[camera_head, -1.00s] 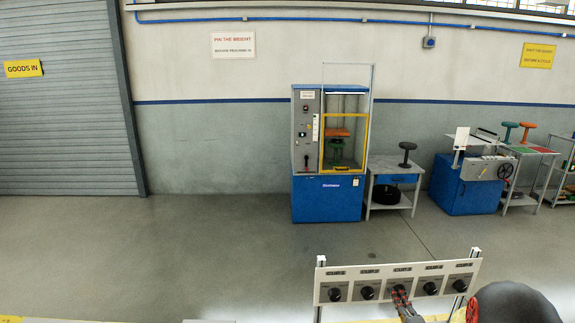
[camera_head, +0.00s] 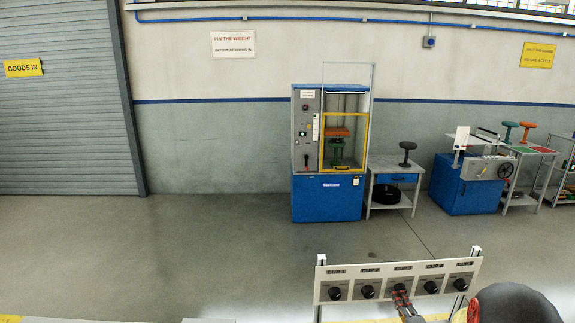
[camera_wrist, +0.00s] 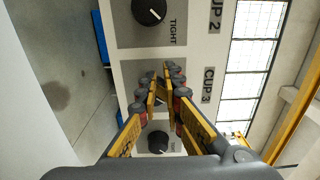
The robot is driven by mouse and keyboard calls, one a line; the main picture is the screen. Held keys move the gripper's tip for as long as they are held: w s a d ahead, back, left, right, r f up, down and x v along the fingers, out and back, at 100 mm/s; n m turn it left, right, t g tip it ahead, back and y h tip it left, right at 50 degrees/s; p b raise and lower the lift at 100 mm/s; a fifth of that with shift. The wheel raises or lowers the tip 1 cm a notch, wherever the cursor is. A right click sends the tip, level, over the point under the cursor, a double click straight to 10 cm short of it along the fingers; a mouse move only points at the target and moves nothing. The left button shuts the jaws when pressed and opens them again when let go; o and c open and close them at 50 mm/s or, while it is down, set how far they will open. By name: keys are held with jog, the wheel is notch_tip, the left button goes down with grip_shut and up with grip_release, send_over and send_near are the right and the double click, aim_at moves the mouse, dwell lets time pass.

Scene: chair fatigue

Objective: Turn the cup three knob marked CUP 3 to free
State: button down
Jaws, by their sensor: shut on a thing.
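The CUP 3 knob (camera_wrist: 160,98) is mostly hidden between the fingers of my gripper (camera_wrist: 167,82) in the wrist view. The gripper is shut on this knob. The label CUP 3 shows to the right of the fingertips. In the head view the gripper (camera_head: 401,291) is at the middle knob of the pale panel (camera_head: 396,268). The CUP 3 knob's pointer and the marks around it are hidden by the fingers, so I cannot tell its setting.
The CUP 2 knob (camera_wrist: 149,10) is above in the wrist view, with TIGHT beside it. Another black knob (camera_wrist: 158,142) shows below, between the fingers. A blue test machine (camera_head: 328,198) stands at the far wall. Open floor lies between it and the panel.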

jog(key=shift+d+f+b, duration=0.1)
jog(key=shift+f+b, duration=1.05)
jog(key=shift+s+a+f, duration=0.1)
jog(key=shift+s+a, duration=0.05)
jog(key=shift+s, duration=1.35)
jog(key=shift+s+a+f, duration=0.1)
jog(key=shift+s, duration=1.35)
jog(key=shift+d, duration=0.1)
